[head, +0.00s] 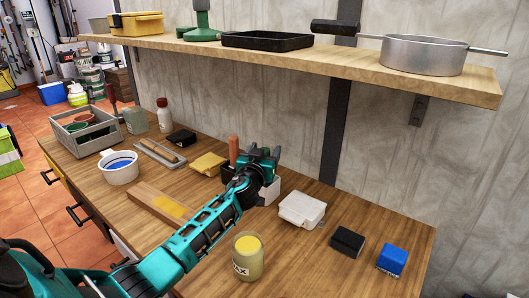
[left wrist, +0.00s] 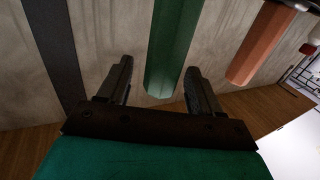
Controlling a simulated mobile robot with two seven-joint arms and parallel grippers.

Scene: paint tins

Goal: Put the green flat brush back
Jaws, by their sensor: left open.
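In the left wrist view a green handle (left wrist: 174,45), likely the green flat brush's, reaches down from the top edge between my left gripper's fingers (left wrist: 158,68). The fingers are apart, with a gap on each side of the handle. In the head view my left gripper (head: 262,160) is over the worktop near the wall, above a white block (head: 272,191). The gripper hides the green handle there. An orange handle (head: 233,150) stands upright beside it and also shows in the left wrist view (left wrist: 262,43). My right gripper is out of view.
A white case (head: 302,210), a black box (head: 347,241), a blue box (head: 392,260) and a yellow-filled jar (head: 248,258) stand on the worktop. A yellow cloth (head: 208,164), a bowl (head: 119,170) and a grey crate (head: 88,140) lie further left. A wall shelf (head: 350,70) runs above.

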